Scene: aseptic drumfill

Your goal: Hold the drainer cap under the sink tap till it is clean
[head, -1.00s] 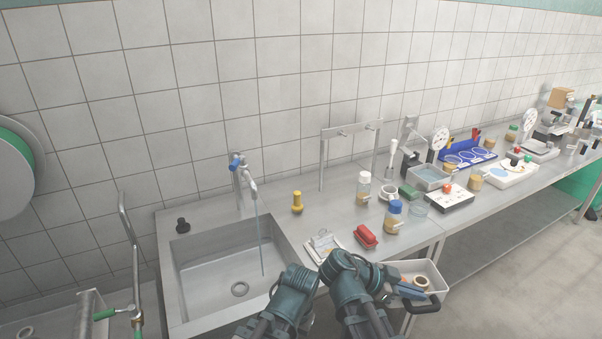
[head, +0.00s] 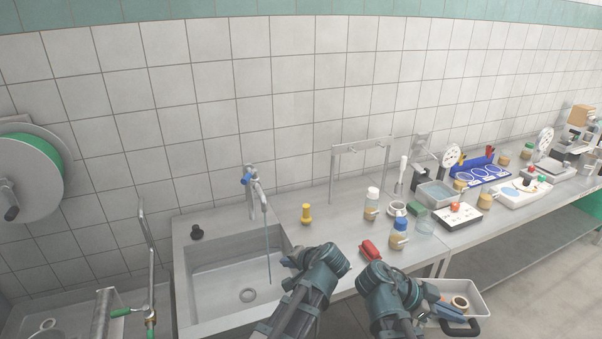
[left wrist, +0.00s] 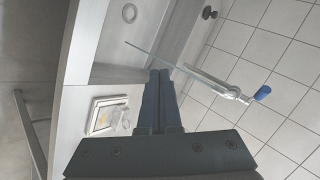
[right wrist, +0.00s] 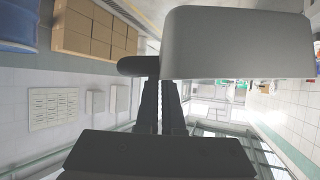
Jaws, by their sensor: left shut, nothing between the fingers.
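The sink tap (head: 256,185) with its blue knob stands at the back of the steel sink (head: 190,285); a thin stream of water (head: 268,250) runs down into the basin. My left gripper (head: 288,262) is at the basin's right edge, beside the stream. In the left wrist view its fingers (left wrist: 158,74) are shut and empty, with the stream just beyond them. My right gripper (right wrist: 163,85) is by a pale tray (head: 478,292) with a black handle (head: 460,328); a grey body hides its fingertips. I cannot make out a drainer cap for certain.
A yellow stopper (head: 306,213), a red object (head: 370,250) and several bottles and jars stand on the bench right of the sink. A black knob (head: 197,232) sits on the sink's back left. A hose reel (head: 28,175) hangs at left.

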